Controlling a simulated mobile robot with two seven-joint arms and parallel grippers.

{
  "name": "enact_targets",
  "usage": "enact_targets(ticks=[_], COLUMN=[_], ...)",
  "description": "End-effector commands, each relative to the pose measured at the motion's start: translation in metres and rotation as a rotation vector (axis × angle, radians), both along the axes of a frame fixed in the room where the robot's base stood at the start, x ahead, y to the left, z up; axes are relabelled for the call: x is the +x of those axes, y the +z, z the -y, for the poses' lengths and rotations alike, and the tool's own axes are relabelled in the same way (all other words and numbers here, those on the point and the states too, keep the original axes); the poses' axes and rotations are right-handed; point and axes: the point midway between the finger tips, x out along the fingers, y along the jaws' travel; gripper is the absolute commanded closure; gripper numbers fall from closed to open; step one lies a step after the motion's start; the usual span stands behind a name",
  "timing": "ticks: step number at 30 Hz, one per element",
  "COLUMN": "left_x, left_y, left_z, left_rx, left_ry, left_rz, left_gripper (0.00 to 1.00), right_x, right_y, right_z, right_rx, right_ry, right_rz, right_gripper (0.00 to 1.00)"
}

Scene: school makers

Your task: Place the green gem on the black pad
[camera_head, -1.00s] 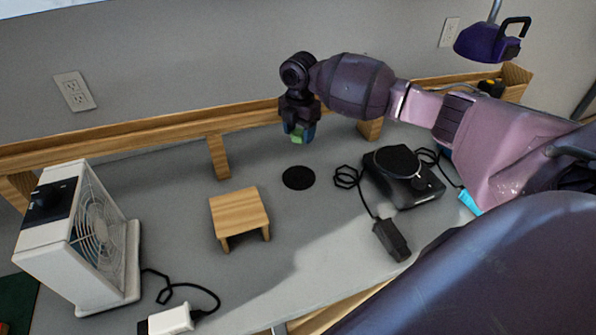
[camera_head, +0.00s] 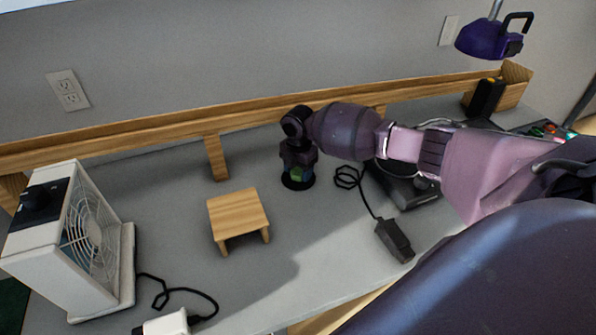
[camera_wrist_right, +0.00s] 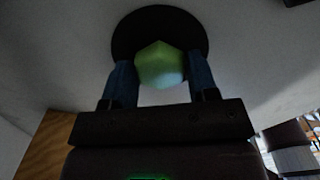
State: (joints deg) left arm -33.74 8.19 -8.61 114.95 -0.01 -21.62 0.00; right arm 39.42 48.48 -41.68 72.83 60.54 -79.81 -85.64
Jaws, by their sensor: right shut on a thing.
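The green gem (camera_wrist_right: 160,65) is between the two blue fingertips of my right gripper (camera_wrist_right: 160,80), which is shut on it. In the head view, my right gripper (camera_head: 298,177) points down at the black pad, and only a bit of green shows between its fingers. The black pad (camera_wrist_right: 160,18) is a flat round disc on the grey table; it also shows in the head view (camera_head: 293,184), partly covered by the gripper. The gem lies over the pad in both views. I cannot tell whether it touches the pad. My left gripper is not in view.
A small wooden stand (camera_head: 238,213) is left of the pad. A white fan (camera_head: 85,240) stands at the far left. A black device (camera_head: 405,188) with a cable and black adapter (camera_head: 394,241) lies to the right. A wooden rail (camera_head: 215,150) runs behind.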

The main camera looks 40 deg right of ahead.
Motion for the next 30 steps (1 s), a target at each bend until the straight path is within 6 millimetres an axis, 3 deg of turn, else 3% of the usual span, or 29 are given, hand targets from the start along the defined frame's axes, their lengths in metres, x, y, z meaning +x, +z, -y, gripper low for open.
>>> enact_targets(ticks=[13,14,18,30], left_x=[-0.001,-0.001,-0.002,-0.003], left_y=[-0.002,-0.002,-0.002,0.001], left_z=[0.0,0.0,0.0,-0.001], left_rx=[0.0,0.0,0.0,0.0], left_ry=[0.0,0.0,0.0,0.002], left_rz=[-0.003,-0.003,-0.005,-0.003], left_gripper=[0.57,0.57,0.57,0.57], right_x=[0.0,0.0,0.0,0.001], right_y=[-0.008,-0.007,-0.007,0.003], right_z=[0.0,0.0,0.0,0.0], right_rx=[0.0,-0.001,-0.001,-0.001], right_ry=[0.0,0.0,0.0,0.001], right_rz=[0.0,0.001,0.001,0.003], right_gripper=[0.69,0.42,0.21,0.21])
